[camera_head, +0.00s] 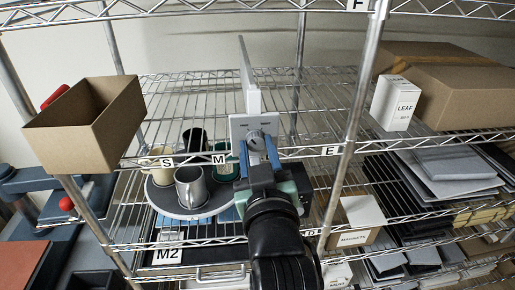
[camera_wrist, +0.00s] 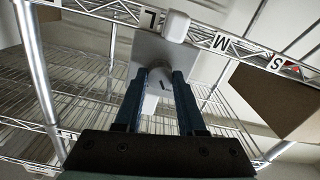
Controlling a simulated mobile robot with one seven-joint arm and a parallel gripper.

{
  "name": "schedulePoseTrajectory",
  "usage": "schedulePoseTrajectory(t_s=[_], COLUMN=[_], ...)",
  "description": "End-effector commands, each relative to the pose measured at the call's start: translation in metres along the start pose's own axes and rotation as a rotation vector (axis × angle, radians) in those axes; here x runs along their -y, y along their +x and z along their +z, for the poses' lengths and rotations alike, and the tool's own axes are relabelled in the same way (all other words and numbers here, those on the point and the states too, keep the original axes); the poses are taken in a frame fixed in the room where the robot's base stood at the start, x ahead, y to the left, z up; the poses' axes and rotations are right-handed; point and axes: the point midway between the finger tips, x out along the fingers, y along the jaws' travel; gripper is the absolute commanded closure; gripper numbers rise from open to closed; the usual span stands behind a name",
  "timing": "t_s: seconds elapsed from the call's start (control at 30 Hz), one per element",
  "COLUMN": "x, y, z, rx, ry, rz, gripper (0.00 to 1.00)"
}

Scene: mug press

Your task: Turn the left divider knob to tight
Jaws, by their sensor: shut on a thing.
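The divider (camera_head: 250,88) is a thin upright white panel on the wire shelf. A grey plate (camera_head: 238,125) at its front carries a round grey knob (camera_head: 256,139). My gripper (camera_head: 262,155) reaches up to the plate from below, and its two blue fingers are at the knob. In the wrist view my gripper (camera_wrist: 160,85) has one finger on each side of the knob (camera_wrist: 159,79), against the plate (camera_wrist: 128,57). A dark mark shows on the knob's face; its setting is too small to read. Only this one divider shows clearly.
A round grey tray (camera_head: 160,203) with several mugs stands left of my arm. An open cardboard box (camera_head: 85,125) is at the left. A white LEAF box (camera_head: 396,103) and a large carton (camera_head: 455,85) are at the right. A shelf post (camera_head: 357,115) stands right of my gripper.

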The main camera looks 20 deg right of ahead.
Motion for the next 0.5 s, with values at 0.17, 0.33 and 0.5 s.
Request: schedulePoseTrajectory(t_s=[0.17,0.33,0.5], x=[0.0002,0.0001,0.0001], y=[0.0,0.0001,0.0002], z=[0.0002,0.0002,0.0003], rx=[0.001,0.001,0.001], ry=[0.056,0.165,0.315], rz=[0.0,0.0,0.0], gripper=[1.0,1.0,1.0])
